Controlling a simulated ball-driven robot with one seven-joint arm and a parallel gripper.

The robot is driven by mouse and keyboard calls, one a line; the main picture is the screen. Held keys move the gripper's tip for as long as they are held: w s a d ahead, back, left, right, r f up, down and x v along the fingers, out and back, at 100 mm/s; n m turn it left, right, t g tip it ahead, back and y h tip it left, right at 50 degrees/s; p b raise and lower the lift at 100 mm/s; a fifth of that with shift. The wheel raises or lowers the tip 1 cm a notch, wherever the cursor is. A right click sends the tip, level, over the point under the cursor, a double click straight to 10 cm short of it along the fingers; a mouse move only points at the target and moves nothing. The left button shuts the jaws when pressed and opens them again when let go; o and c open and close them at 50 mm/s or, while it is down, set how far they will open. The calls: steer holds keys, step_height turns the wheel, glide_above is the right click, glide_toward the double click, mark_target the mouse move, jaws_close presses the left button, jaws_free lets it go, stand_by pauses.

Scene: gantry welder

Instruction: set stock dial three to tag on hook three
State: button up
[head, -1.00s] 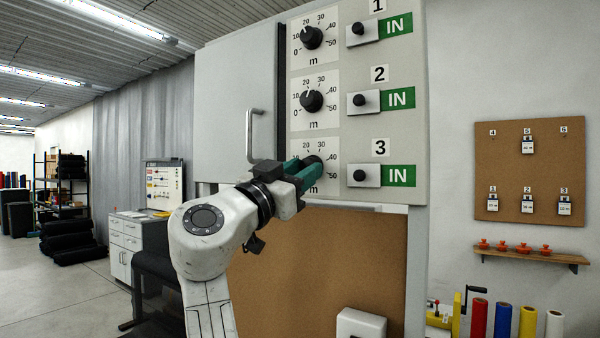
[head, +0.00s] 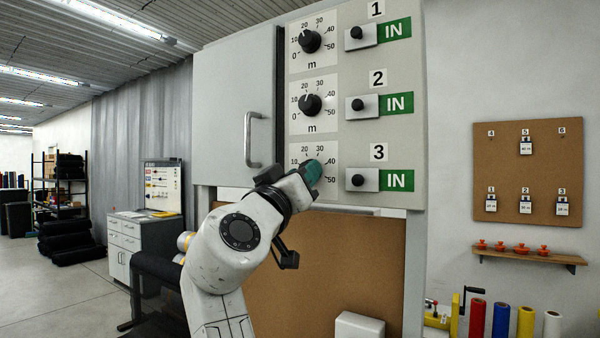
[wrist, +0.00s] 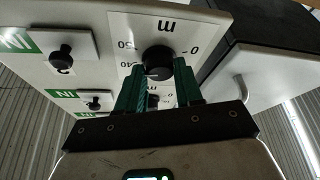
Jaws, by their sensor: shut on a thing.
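Stock dial three is a black knob on a white scale plate (head: 299,158), the lowest of three dials on the grey panel. In the head view my green-fingered gripper (head: 314,172) covers the knob. In the wrist view, seen upside down, the knob (wrist: 157,62) sits between my two green fingers (wrist: 158,90), which are shut on it. I cannot make out where its pointer stands. On the corkboard at right, the tag on hook three (head: 562,207) hangs in the lower row; its writing is too small to read surely.
Dials one (head: 310,41) and two (head: 310,104) are above. A slide switch with a green IN sign (head: 397,181) is right of dial three. A cabinet door handle (head: 250,140) stands out at left. Other tags hang on the corkboard (head: 500,160).

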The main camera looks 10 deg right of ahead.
steer(key=shift+w+r+n+g+y+p, duration=0.2)
steer(key=shift+n+g+y+p, duration=0.8)
steer(key=shift+n, duration=3.75)
steer(key=shift+s+r+n+g+y+p, duration=0.15)
steer(key=shift+r+n+g+y+p, duration=0.8)
steer(key=shift+n, duration=3.75)
steer(key=shift+w+f+n+g+y+p, duration=0.1)
steer(key=shift+f+n+g+y, duration=0.3)
steer(key=shift+n+g, duration=2.8)
steer(key=n+t, duration=0.3)
steer(key=shift+n, duration=0.25)
steer(key=o, duration=1)
steer(key=shift+r, duration=0.1)
steer(key=shift+o, duration=0.2)
steer(key=shift+a, duration=0.1)
steer(key=b+v, duration=0.4)
steer(key=v, duration=0.7)
